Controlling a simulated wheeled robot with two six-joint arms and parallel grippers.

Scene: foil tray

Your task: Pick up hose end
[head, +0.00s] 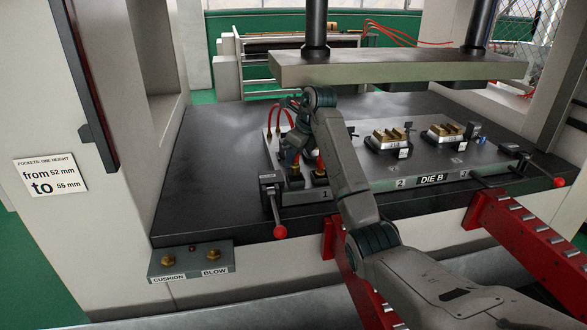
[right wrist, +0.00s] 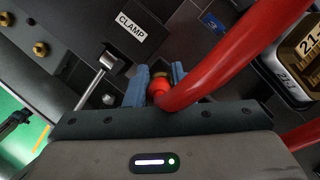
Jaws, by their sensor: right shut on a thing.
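A thick red hose (right wrist: 225,65) runs across the right wrist view and curves down to its end (right wrist: 160,88) between two blue fingers. My right gripper (right wrist: 156,80) is shut on this hose end. A bit of brass shows just beyond it. In the head view my right gripper (head: 292,158) points down over the left part of the die plate, by station 1. Red hoses (head: 271,117) arch beside it there. The gripper hides the held end in the head view. My left gripper is not in view.
A panel (head: 192,264) with brass ports marked CUSHION and BLOW sits at the press's front left. A clamp lever with a red knob (head: 280,231) stands close to the gripper. The upper press plate (head: 400,68) hangs above. The black bed is clear at left.

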